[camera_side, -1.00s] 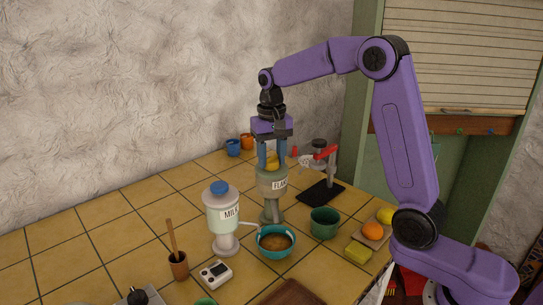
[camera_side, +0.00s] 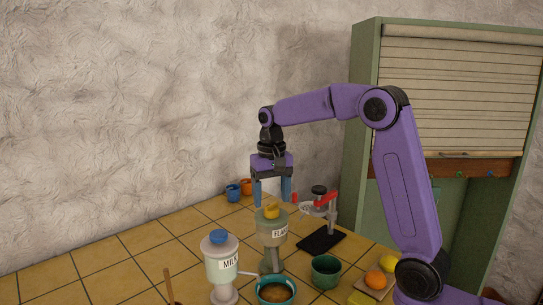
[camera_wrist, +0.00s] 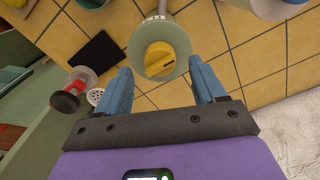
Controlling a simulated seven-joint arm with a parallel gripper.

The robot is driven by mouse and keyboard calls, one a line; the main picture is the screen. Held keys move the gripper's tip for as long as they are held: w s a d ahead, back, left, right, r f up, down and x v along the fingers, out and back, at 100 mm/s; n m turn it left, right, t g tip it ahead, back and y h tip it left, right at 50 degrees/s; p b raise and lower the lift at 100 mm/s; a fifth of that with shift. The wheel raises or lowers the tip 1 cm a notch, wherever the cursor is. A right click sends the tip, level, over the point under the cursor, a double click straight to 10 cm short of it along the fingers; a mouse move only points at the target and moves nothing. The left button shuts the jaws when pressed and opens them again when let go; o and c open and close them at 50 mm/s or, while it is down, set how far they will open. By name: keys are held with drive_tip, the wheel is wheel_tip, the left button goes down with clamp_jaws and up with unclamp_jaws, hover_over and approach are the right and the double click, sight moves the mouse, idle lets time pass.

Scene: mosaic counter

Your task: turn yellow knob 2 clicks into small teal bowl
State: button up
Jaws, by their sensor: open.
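The yellow knob (camera_side: 271,211) sits on top of the grey-green dispenser (camera_side: 271,236), whose label is only partly readable. In the wrist view the knob (camera_wrist: 158,60) lies between and beyond my fingertips, with a dark slot on its face. My gripper (camera_side: 272,195) is open, pointing down above the knob, one blue finger to each side and apart from it. The teal bowl (camera_side: 260,297) stands at the foot of this dispenser with brown contents; its lower part is cut off by the frame edge.
A MILK dispenser (camera_side: 219,270) with a blue knob stands at left. A dark green cup (camera_side: 326,272), a black-based stand with a red handle (camera_side: 327,197), an orange (camera_side: 375,279) and a lemon (camera_side: 389,263) are at right. Blue and orange cups (camera_side: 246,186) stand behind.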

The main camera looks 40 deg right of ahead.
sight(270, 205)
wheel_tip(270, 205, up, 15)
idle(0.6)
drive_tip(key=shift+a+f, duration=0.1)
idle(1.1)
drive_tip(key=s+a+f+n, duration=0.5)
drive_tip(key=s, duration=0.2)
drive_tip(key=s+a+f+n, duration=0.4)
drive_tip(key=s+f, duration=0.1)
drive_tip(key=s, duration=0.2)
drive_tip(key=s+d+f+n, duration=0.2)
drive_tip(key=s+f+n, duration=0.2)
drive_tip(key=s, duration=0.6)
drive_tip(key=s+d+f+n, duration=0.3)
drive_tip(key=s+f, duration=0.4)
drive_tip(key=s, duration=0.4)
drive_tip(key=shift+d+f+n, duration=0.15)
drive_tip(key=shift+d+n, duration=0.05)
drive_tip(key=shift+n, duration=0.4)
